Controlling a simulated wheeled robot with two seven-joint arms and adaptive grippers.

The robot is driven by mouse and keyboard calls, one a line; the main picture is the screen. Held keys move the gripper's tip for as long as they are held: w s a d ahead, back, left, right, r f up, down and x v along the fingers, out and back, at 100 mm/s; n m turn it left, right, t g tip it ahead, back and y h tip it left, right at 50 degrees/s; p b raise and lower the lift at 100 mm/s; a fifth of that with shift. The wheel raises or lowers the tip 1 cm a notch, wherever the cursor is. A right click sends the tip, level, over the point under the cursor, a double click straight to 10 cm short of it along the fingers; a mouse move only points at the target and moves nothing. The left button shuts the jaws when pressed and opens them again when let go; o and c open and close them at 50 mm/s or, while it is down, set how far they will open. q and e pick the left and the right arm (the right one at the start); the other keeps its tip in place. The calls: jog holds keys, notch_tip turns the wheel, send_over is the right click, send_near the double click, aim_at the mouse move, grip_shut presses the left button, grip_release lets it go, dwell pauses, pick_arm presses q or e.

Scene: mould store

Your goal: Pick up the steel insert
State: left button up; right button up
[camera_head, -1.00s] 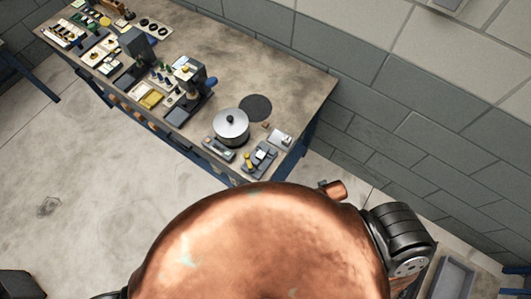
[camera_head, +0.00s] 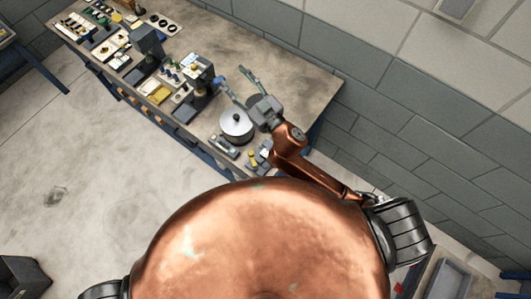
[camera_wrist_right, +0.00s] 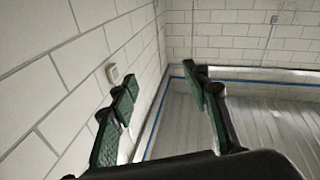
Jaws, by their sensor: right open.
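My right gripper (camera_head: 230,75) is over the right part of the long workbench (camera_head: 290,75) in the head view, its two fingers spread and pointing up and left. In the right wrist view the gripper (camera_wrist_right: 160,78) is open, with nothing between its green-padded fingers. I cannot make out which of the small items on the bench is the steel insert; my right arm covers part of the bench's right end. My left gripper is out of view.
A lidded steel pot (camera_head: 236,125) stands close beside my right gripper's wrist. Several small tools and parts crowd the bench's left and front. A grey block wall (camera_head: 390,90) runs behind the bench. A grey tray (camera_head: 447,280) is at lower right.

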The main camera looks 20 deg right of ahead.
jog(key=s+a+r+n+g+y, duration=0.4)
jog(key=s+a+n+y, duration=0.1)
jog(key=a, duration=0.3)
jog(key=s+a+r+n+g+y, duration=0.35)
jog(key=s+a+n+y, duration=0.2)
jog(key=a, duration=0.25)
jog(key=s+a+f+n+g, duration=0.7)
jog(key=s+f+n+g, duration=0.1)
jog(key=s+g, duration=0.25)
jog(key=h, duration=1.9)
send_over(264, 153)
jog(key=shift+y, duration=0.25)
notch_tip(264, 153, down, 25)
jog(key=shift+w+d+f, duration=0.1)
jog(key=shift+w, duration=0.05)
jog(key=f+p, duration=0.1)
jog(key=f, duration=0.3)
jog(key=f+p, duration=0.1)
jog(key=f, duration=0.1)
jog(key=shift+s+p, duration=0.25)
jog(key=shift+p, duration=0.1)
jog(key=shift+f, duration=0.55)
